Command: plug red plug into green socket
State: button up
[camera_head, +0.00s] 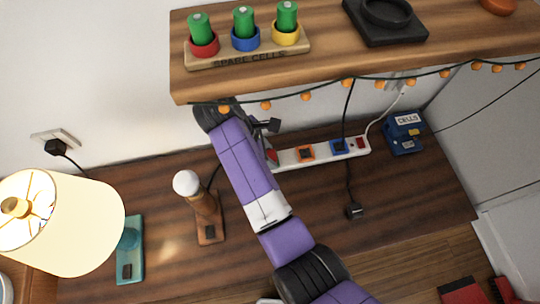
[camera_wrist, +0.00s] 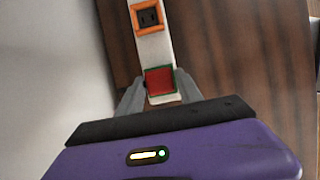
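The red plug (camera_wrist: 160,80) sits at the green-rimmed socket (camera_wrist: 148,71) at the near end of the white power strip (camera_wrist: 154,48) in the wrist view. Green edging shows around its red face; I cannot tell how deep it is seated. My gripper (camera_wrist: 160,82) has its grey fingers on either side of the plug, spread about as wide as the strip, with slight gaps beside the red face. In the head view, a bit of the red plug (camera_head: 272,156) shows at the strip's left end beside my arm, which hides the rest of that end.
An orange-rimmed socket (camera_head: 306,153) and a blue one (camera_head: 340,147) lie farther along the strip. A black plug (camera_head: 354,211) lies on the wood. The wooden mantel (camera_head: 330,63) with a garland overhangs behind. A bulb lamp (camera_head: 204,206) and a shaded lamp (camera_head: 75,225) stand left.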

grip_shut()
